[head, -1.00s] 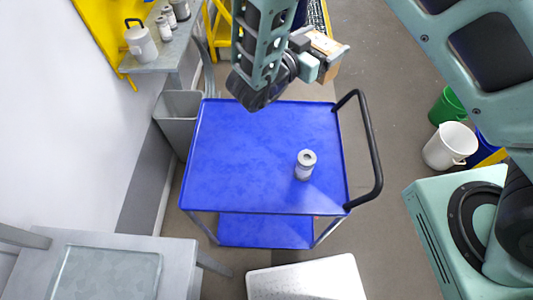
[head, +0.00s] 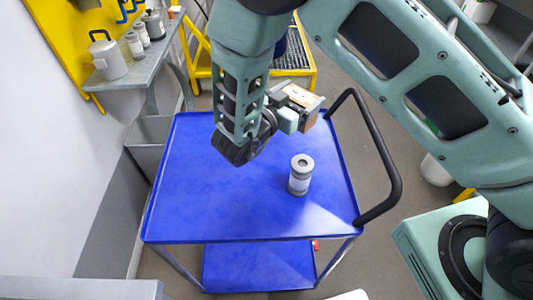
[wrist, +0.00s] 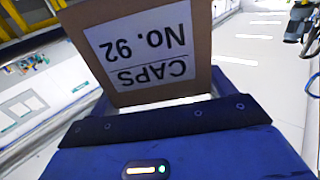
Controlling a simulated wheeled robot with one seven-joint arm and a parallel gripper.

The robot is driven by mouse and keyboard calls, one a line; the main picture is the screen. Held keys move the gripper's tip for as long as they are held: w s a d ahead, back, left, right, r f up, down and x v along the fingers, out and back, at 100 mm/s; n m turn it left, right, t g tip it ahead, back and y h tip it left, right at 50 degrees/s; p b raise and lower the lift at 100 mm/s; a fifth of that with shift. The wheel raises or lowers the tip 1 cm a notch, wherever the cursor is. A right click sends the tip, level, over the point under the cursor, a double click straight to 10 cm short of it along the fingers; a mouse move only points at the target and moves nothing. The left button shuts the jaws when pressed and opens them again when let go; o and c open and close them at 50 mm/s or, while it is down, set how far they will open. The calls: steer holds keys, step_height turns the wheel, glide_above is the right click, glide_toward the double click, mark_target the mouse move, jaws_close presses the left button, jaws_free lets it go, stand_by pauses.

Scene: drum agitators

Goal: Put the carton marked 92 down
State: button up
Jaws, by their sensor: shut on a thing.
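The carton (head: 303,99) is a small brown box held in my gripper (head: 290,112). In the wrist view the carton (wrist: 199,25) fills the space in front of the jaws, and its white label reads "CAPS No. 92" upside down. My gripper is shut on it. In the head view the carton is above the back right part of the blue cart top (head: 200,205), apart from that surface as far as I can tell. My arm partly hides the gripper and the back of the cart.
A grey and white canister (head: 300,175) stands on the cart's right half. A black handle (head: 385,165) rises at the cart's right side. The left and front of the cart top are clear. A grey shelf (head: 125,85) at the back left holds a pot (head: 107,58) and several canisters.

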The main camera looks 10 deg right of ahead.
step_height(320, 180, down, 8)
steer(key=shift+f+p, duration=0.25)
steer(key=shift+p, duration=0.45)
steer(key=shift+f, duration=0.15)
steer(key=shift+f+b, duration=0.55)
steer(key=shift+f, duration=0.05)
steer(key=o, duration=0.9)
